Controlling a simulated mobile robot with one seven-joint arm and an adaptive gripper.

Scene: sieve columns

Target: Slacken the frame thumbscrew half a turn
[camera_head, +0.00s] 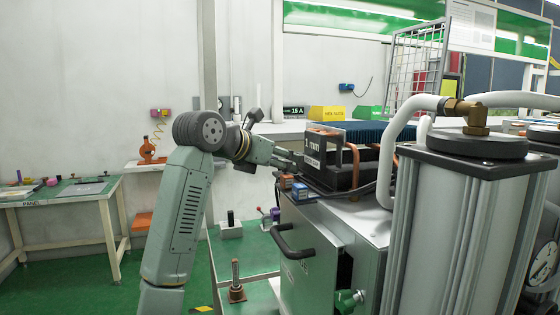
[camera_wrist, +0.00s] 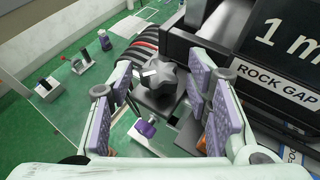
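The thumbscrew is a dark grey star-shaped knob (camera_wrist: 160,84) on a square block at the side of the black frame (camera_wrist: 262,60), which carries the labels "1 mm" and "ROCK GAP". My gripper (camera_wrist: 162,92) has purple-padded fingers spread apart, one left and one right of the knob in the wrist view. I see gaps between the knob and both pads, and cannot tell how deep it sits between them. In the head view my gripper (camera_head: 288,160) is beside the black frame (camera_head: 328,152); the knob cannot be made out there.
Red and black cables (camera_wrist: 146,50) run close behind the knob. A small purple-tipped part (camera_wrist: 146,128) is below it. In the head view, copper pipes (camera_head: 353,160) and a large grey cylinder (camera_head: 450,235) stand right of my gripper.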

